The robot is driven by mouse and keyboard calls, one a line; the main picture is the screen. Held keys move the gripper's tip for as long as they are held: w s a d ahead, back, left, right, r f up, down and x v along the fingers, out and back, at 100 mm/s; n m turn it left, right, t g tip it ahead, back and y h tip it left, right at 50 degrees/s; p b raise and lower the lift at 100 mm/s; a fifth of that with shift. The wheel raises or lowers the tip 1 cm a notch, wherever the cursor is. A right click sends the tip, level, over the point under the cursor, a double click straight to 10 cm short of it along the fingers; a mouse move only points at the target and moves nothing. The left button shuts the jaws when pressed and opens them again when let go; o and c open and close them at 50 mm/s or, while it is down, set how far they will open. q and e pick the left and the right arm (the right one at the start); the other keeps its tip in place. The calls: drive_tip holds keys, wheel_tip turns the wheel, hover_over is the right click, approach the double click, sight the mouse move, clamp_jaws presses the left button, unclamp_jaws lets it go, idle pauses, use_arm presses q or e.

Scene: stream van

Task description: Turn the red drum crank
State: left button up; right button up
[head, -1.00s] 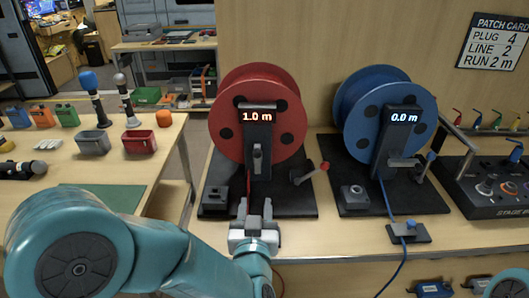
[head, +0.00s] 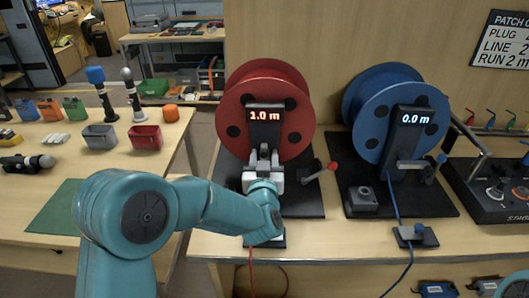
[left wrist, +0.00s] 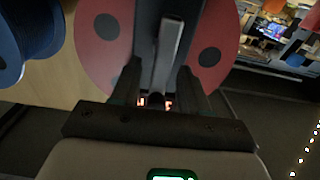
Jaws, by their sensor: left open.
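The red drum (head: 236,90) stands on a black base, and its display (head: 266,116) reads 1.0 m. A lever with a red knob (head: 332,166) sticks up at the right of the drum. My left gripper (head: 264,157) is open in front of the drum's black post, below the display. In the left wrist view a grey bar (left wrist: 170,45) on the post shows between the open fingers (left wrist: 160,85); I cannot tell whether they touch it. In the head view the gripper hides most of that bar. My right gripper is not in view.
The blue drum (head: 370,90), reading 0.0 m, stands close on the right with its grey crank (head: 411,164). A black control box (head: 492,190) is further right. A side table on the left holds bins and microphones. A red cable (head: 251,270) hangs off the front edge.

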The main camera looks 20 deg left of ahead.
use_arm(q)
drive_tip(key=shift+w+a, duration=0.25)
drive_tip(key=shift+w, duration=0.45)
clamp_jaws()
drive_tip(key=shift+d+m, duration=0.1)
drive_tip(key=shift+m, duration=0.2)
